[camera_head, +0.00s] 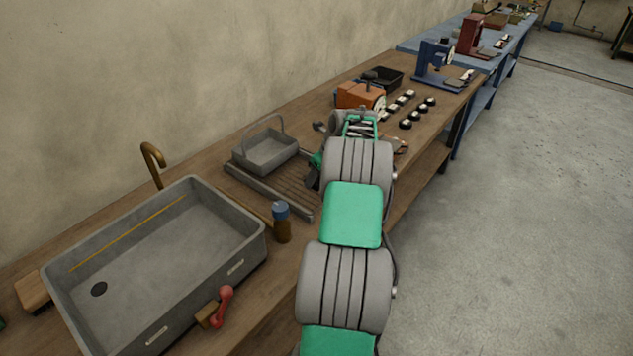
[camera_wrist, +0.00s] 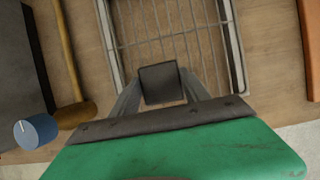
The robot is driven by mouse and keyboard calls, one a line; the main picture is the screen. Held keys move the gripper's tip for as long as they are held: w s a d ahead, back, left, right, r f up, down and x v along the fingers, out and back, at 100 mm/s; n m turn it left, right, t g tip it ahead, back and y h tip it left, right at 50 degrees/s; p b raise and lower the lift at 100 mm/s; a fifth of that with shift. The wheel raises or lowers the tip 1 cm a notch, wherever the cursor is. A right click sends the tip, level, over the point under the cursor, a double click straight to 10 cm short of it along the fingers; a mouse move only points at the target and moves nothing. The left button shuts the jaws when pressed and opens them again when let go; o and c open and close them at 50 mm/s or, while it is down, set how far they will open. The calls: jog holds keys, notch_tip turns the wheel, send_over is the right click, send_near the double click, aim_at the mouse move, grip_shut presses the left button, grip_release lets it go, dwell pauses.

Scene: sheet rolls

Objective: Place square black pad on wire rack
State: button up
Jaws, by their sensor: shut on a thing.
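The square black pad (camera_wrist: 161,84) is between the fingertips of my gripper (camera_wrist: 162,92) in the wrist view, which are shut on it. The wire rack (camera_wrist: 235,55) lies on the wooden bench behind the pad in that view, with thin parallel bars inside a grey frame. The pad overlaps the near part of the rack; I cannot tell whether it touches the bars. In the head view the rack (camera_head: 285,190) is beside the sink, and my arm hides much of my gripper's end. The pad is not clearly seen there.
A grey basket (camera_head: 268,150) stands at the rack's far left part. A brown bottle with a blue cap (camera_head: 281,222) stands near the rack, by the stone sink (camera_head: 250,238). An orange machine (camera_head: 358,95) and several small round pieces stand farther along the bench.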

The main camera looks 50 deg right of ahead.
jog(key=shift+a+f, duration=0.1)
jog(key=shift+f, duration=1.2)
jog(key=shift+f, duration=0.1)
jog(key=o, duration=1.4)
jog(key=shift+o, duration=0.2)
